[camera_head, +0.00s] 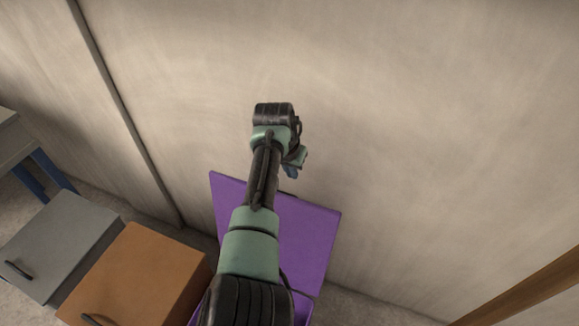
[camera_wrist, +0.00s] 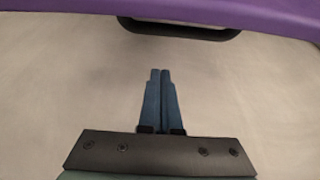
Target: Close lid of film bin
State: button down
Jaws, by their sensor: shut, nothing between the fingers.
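The film bin is purple, and its lid (camera_head: 312,235) stands raised, close to the wall, in the head view. My arm crosses in front of the lid and hides part of it and most of the bin body. In the wrist view the purple lid edge (camera_wrist: 270,18) spans the top, with a dark handle (camera_wrist: 180,30) below it. My gripper (camera_wrist: 160,72) is shut and empty, its blue fingers together, apart from the handle in the picture. In the head view my gripper (camera_head: 291,172) shows only in small part, in front of or above the lid's upper edge.
An orange bin (camera_head: 140,270) with a closed lid and dark handle stands left of the purple one. A grey bin (camera_head: 62,245) stands farther left, beside a table (camera_head: 12,135). A bare wall (camera_head: 420,130) is behind. A wooden beam (camera_head: 525,290) is at lower right.

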jog(key=shift+s+a+p, duration=0.25)
jog(key=shift+s, duration=0.35)
jog(key=shift+s+a+p, duration=0.25)
jog(key=shift+s+a, duration=0.05)
jog(key=shift+s, duration=0.35)
jog(key=shift+s+a+p, duration=0.25)
jog(key=shift+s, duration=0.35)
jog(key=shift+s+a, duration=0.1)
